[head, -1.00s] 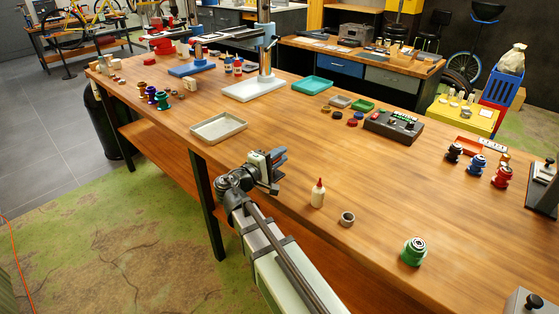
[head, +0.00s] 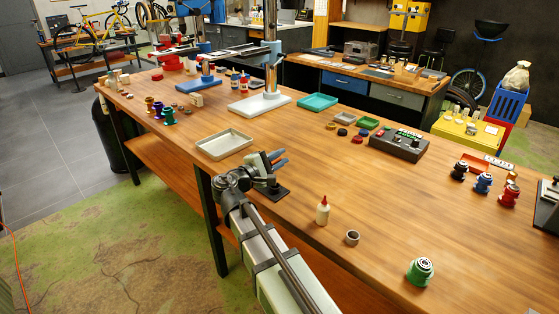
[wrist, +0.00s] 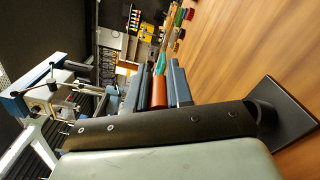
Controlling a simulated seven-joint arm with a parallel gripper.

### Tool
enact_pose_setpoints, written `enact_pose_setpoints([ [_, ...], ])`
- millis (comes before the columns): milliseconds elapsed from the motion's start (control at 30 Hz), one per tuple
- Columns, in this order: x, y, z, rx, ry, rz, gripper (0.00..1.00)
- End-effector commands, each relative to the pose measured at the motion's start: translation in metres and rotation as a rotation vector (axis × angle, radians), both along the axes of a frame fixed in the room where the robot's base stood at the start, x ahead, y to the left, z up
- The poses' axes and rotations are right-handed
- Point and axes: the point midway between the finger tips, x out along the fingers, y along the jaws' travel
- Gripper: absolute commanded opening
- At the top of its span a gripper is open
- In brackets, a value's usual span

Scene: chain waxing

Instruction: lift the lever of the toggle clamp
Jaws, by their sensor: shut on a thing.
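My gripper (head: 277,159) is over the front edge of the long wooden workbench. Its blue fingers (wrist: 154,87) are shut on a red handle (wrist: 158,92), which looks like the lever grip of the toggle clamp. The clamp's dark flat base (head: 277,193) lies on the bench just below my gripper; a dark plate also shows at the right of the wrist view (wrist: 295,112). The clamp's linkage is mostly hidden by my gripper, so I cannot tell the lever's exact angle.
A beige tray (head: 223,144) lies behind my gripper. A red-tipped bottle (head: 322,212), a grey ring (head: 352,238) and a green hub (head: 420,271) stand to the right. The bench between the bottle and the black control box (head: 398,144) is clear.

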Motion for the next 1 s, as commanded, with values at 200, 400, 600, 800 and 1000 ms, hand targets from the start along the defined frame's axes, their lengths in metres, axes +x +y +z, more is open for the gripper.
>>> enact_pose_setpoints([
  [200,0.002,0.002,0.002,0.0,-0.005,0.004,0.0],
  [400,0.002,0.002,0.002,0.0,-0.005,0.004,0.3],
  [600,0.001,0.001,0.001,-0.001,-0.004,0.003,0.32],
  [800,-0.004,0.006,0.001,0.0,-0.003,0.002,0.32],
  [1000,-0.024,0.025,0.001,0.0,-0.003,0.004,0.32],
])
